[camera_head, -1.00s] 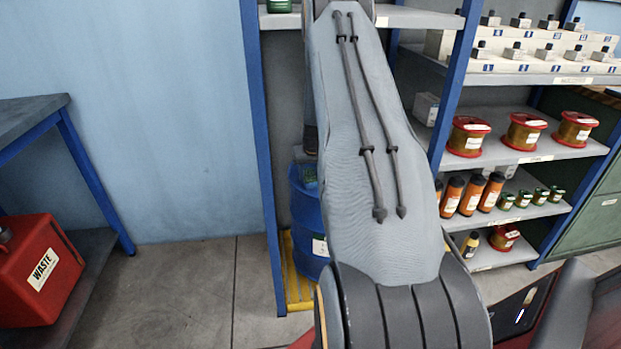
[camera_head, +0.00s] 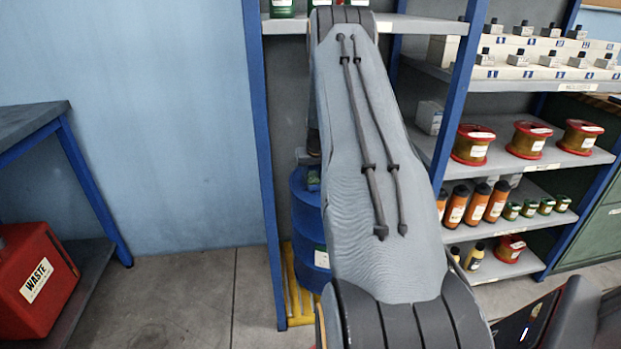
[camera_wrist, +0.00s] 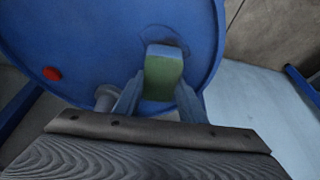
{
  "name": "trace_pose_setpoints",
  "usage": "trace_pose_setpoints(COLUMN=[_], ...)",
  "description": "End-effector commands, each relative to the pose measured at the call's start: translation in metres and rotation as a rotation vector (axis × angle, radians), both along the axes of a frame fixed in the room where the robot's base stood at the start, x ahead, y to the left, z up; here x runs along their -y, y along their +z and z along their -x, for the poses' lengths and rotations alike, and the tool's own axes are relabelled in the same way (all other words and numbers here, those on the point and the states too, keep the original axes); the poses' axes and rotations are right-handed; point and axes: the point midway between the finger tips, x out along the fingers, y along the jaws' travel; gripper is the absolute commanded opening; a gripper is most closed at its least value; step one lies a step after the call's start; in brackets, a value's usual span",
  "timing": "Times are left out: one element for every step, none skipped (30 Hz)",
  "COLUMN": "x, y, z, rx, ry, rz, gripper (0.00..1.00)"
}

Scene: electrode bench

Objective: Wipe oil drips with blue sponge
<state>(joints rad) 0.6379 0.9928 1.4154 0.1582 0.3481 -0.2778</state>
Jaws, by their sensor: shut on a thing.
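A green block-shaped piece with a blue-grey end (camera_wrist: 163,75), which I take to be the sponge, is between the fingers of my gripper (camera_wrist: 160,88). The gripper is shut on it, over the top of a blue drum (camera_wrist: 95,30). I cannot tell whether the piece touches the lid. A darker patch shows on the lid around it; I cannot tell if this is oil. The drum also shows in the head view (camera_head: 307,215), partly behind my arm, with a small green patch at its top.
A red cap (camera_wrist: 52,74) sits on the drum lid. The drum stands by a yellow slatted base (camera_head: 295,290) and a blue shelf post (camera_head: 262,170). Shelves at right hold red spools (camera_head: 529,140) and orange bottles (camera_head: 476,203). A red waste box (camera_head: 35,280) is at left. Bare floor (camera_head: 185,300) lies between.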

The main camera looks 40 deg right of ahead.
Motion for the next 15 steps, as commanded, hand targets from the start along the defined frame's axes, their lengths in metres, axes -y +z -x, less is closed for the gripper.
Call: trace_pose_setpoints(x=[0.002, 0.002, 0.001, 0.0, -0.001, -0.003, -0.005, -0.006, -0.008, -0.009, -0.011, -0.012, -0.013, -0.015, -0.016], y=[-0.001, -0.001, -0.001, 0.0, 0.0, 0.0, 0.0, 0.0, 0.0, 0.0, -0.001, -0.001, -0.001, -0.002, -0.002], z=[0.001, 0.002, 0.003, 0.005, 0.007, 0.01, 0.013, 0.015, 0.018, 0.02, 0.022, 0.025, 0.027, 0.029, 0.031], rx=[0.0, -0.001, -0.001, -0.001, -0.001, -0.003, -0.003, -0.003, -0.003, -0.004, -0.005, -0.004, -0.004, -0.004, -0.004], ry=[0.0, 0.0, 0.001, 0.001, 0.001, 0.0, 0.0, 0.0, 0.0, 0.0, 0.001, 0.001, 0.0, 0.001, 0.001], rz=[0.0, 0.0, 0.0, -0.001, -0.001, -0.003, -0.003, -0.003, -0.003, -0.003, -0.003, -0.003, -0.003, -0.004, -0.004], gripper=[0.04, 0.04, 0.04, 0.04, 0.04, 0.04, 0.04, 0.04, 0.04, 0.04, 0.04, 0.04, 0.04, 0.04, 0.04])
